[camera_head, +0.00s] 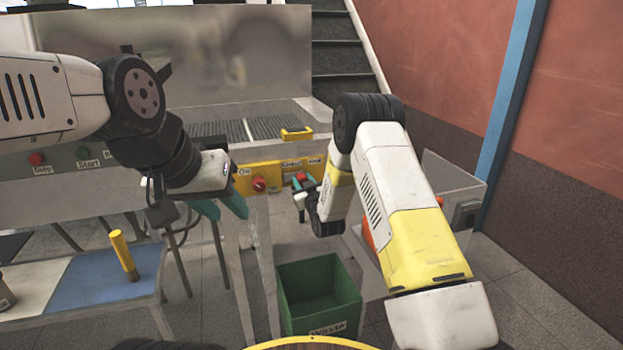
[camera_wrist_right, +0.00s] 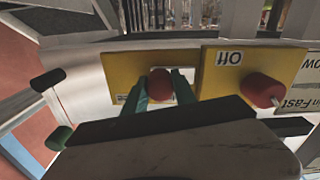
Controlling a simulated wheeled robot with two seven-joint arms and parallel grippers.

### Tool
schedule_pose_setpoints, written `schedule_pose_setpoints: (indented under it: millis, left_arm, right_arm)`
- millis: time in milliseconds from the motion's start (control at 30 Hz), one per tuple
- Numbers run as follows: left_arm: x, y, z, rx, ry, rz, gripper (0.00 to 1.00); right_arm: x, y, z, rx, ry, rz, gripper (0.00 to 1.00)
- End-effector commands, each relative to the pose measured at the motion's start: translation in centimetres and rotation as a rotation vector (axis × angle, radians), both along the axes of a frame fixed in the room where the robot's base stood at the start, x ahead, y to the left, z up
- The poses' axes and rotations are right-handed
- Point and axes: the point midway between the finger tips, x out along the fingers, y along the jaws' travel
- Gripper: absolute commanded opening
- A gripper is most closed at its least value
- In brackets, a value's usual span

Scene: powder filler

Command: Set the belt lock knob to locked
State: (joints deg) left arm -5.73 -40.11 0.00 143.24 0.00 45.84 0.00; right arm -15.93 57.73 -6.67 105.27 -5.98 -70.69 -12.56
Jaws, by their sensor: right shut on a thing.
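The belt lock knob (camera_head: 301,177) is a red knob on a yellow plate at the front of the machine. In the right wrist view the red knob (camera_wrist_right: 159,87) sits between the teal fingers of my right gripper (camera_wrist_right: 159,90), which is shut on it. My right gripper (camera_head: 304,188) reaches the knob from the front in the head view. The labels by this knob are too small or covered to read, so its setting is unclear. My left gripper (camera_head: 226,224) is open and empty, in front of the machine's legs.
Another red knob (camera_head: 258,184), with On and Off labels, is on the yellow plate to the left. A green waste bin (camera_head: 318,296) stands below. A blue-topped table (camera_head: 100,282) with a yellow cylinder (camera_head: 124,256) is at left. Stairs (camera_head: 338,60) rise behind.

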Motion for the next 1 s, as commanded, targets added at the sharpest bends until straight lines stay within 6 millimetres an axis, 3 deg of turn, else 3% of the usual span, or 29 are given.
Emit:
schedule_pose_setpoints:
  millis: [67, 300, 333, 433, 767, 1000]
  left_arm:
    - [0.0, 0.0, 0.0, 0.0, 0.0, 0.0, 0.36]
    - [0.0, 0.0, 0.0, 0.0, 0.0, 0.0, 0.36]
    - [0.0, 0.0, 0.0, 0.0, 0.0, 0.0, 0.36]
    - [0.0, 0.0, 0.0, 0.0, 0.0, 0.0, 0.36]
    - [0.0, 0.0, 0.0, 0.0, 0.0, 0.0, 0.36]
    - [0.0, 0.0, 0.0, 0.0, 0.0, 0.0, 0.36]
  right_arm:
    - [-0.4, 1.0, -0.1, 0.0, 0.001, 0.003, 0.0]
    - [-0.4, 1.2, -0.1, -0.001, 0.002, 0.005, 0.0]
    - [-0.4, 1.2, -0.1, 0.0, 0.002, 0.005, 0.34]
    - [-0.5, 1.2, -0.1, 0.0, 0.002, 0.006, 0.54]
    - [-0.5, 0.9, -0.1, -0.001, 0.002, 0.002, 0.54]
    - [-3.6, -0.1, -0.1, 0.0, 0.005, 0.002, 0.54]
